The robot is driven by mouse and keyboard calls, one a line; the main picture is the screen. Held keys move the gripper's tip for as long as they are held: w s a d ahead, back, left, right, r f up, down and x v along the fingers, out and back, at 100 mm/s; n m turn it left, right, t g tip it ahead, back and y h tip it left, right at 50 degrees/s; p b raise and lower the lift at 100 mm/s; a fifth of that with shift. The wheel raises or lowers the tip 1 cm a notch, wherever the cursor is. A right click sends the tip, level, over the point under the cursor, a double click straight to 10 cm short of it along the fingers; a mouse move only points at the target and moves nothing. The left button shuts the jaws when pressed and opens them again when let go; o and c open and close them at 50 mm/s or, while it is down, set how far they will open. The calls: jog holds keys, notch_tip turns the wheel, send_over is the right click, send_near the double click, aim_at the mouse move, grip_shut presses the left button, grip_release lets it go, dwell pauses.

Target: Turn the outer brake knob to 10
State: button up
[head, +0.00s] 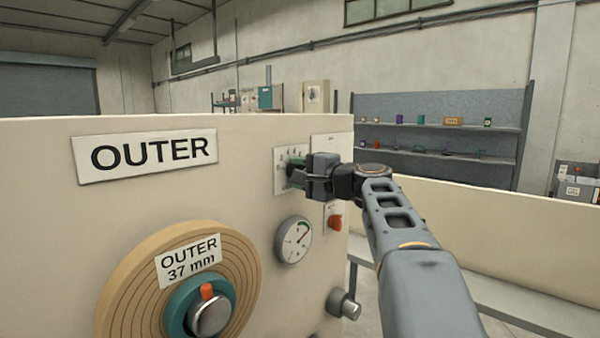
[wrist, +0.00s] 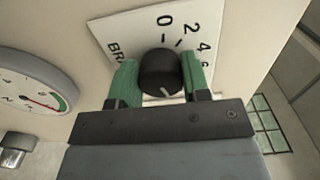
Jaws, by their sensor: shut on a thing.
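The outer brake knob (wrist: 160,72) is a round dark knob on a white dial plate (wrist: 140,28). The plate shows 0, 2 and 4, with part of a further number at its right edge; the rest is hidden by my gripper. A short light mark shows low on the knob's face, but which number it points at I cannot tell. My gripper (wrist: 160,82) is shut on the knob, with one green fingertip on each side. In the head view my gripper (head: 298,174) reaches the plate (head: 282,158) from the right and hides the knob.
A round gauge (head: 293,241) sits below the plate, with a red switch (head: 335,221) to its right. A grey knob (head: 343,304) juts out lower down. The OUTER label (head: 148,153) and a tan roll (head: 130,280) are on the left. Shelves stand behind.

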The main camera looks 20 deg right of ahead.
jog(key=o, duration=0.9)
jog(key=shift+s, duration=0.1)
jog(key=b+v, duration=0.1)
jog(key=v, duration=1.2)
jog(key=shift+s+d, duration=0.25)
jog(key=shift+s, duration=0.05)
